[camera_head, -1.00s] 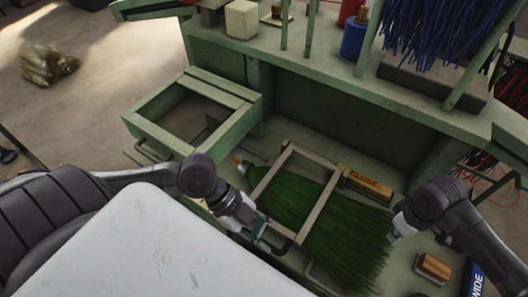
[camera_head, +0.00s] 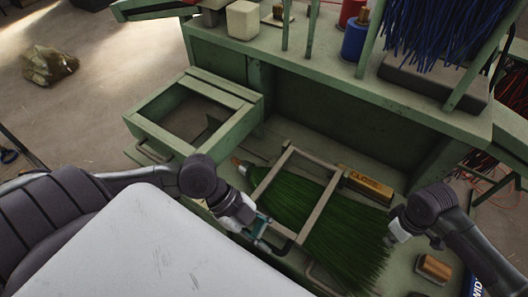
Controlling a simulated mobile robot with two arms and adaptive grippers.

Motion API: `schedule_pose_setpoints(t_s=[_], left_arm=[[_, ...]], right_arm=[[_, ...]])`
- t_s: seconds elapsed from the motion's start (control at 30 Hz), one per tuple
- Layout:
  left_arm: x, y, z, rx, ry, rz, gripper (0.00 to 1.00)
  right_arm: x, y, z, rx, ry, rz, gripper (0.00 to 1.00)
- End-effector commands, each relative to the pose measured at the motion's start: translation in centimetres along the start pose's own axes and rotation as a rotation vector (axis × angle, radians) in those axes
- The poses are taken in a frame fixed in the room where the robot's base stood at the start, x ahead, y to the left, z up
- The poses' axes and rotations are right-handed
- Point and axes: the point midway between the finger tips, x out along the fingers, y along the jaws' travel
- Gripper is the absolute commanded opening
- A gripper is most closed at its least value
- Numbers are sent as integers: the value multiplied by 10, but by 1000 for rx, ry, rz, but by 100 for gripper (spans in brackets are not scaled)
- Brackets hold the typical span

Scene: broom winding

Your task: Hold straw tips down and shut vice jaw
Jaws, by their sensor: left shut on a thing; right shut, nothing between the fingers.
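A green straw broom (camera_head: 345,243) lies on the green bench, its straw fanned toward the lower right and its bound end at the upper left. A pale vice frame (camera_head: 318,212) stands around the straw. My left gripper (camera_head: 258,228) is shut on a part at the vice's near left side, probably its handle; the wrist partly hides it. My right gripper (camera_head: 390,241) is shut and empty at the right edge of the straw tips. I cannot tell whether it presses on them. A yellow block marked CLOSE (camera_head: 365,184) lies behind the vice.
An open green drawer (camera_head: 190,115) juts out at the left. A wooden block (camera_head: 434,267) and a blue box (camera_head: 473,283) lie at the lower right. Blue bristles (camera_head: 445,30) and spools stand on the shelf above. A white panel (camera_head: 150,245) fills the lower left.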

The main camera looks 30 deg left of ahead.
Motion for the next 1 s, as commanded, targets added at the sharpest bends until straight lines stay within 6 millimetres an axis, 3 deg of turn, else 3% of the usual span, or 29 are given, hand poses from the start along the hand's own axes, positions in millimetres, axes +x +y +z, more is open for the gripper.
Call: schedule_pose_setpoints(t_s=[1.0], left_arm=[[0,0,0,0,0,0,0]], right_arm=[[20,0,0,0,1,-1,0]])
